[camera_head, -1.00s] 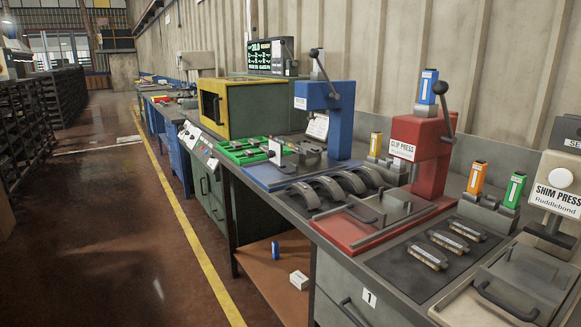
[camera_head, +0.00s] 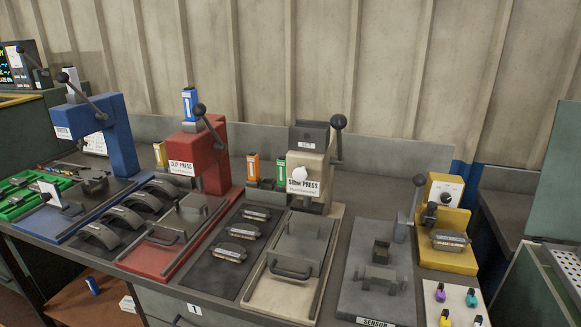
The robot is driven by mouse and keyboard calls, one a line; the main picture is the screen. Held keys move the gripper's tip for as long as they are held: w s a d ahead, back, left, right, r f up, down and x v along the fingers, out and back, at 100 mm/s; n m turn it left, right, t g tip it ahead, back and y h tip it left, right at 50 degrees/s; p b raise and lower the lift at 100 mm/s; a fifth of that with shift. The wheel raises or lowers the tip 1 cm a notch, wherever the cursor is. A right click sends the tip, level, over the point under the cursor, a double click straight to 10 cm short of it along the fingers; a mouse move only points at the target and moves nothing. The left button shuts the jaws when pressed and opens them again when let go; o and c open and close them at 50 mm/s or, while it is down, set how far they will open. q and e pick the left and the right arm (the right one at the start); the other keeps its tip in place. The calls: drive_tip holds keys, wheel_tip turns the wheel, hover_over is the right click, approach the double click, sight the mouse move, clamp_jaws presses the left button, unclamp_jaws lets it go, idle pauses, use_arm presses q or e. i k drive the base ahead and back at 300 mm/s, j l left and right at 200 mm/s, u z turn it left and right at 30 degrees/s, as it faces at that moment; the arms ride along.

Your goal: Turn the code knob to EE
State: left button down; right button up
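A yellow device (camera_head: 458,258) stands at the right of the bench. It has a white face plate (camera_head: 446,193) with a small dark round part (camera_head: 445,198) on it, which may be the code knob; any letters there are too small to read. Neither of my grippers is in view.
Left of it stand a grey sensor fixture (camera_head: 348,285), a cream shim press (camera_head: 325,165), a red clip press (camera_head: 212,170) and a blue press (camera_head: 122,140), with levers sticking up. A white board (camera_head: 462,303) with coloured knobs lies at the front right.

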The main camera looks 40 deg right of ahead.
sight(445, 198)
drive_tip(key=z, duration=2.3)
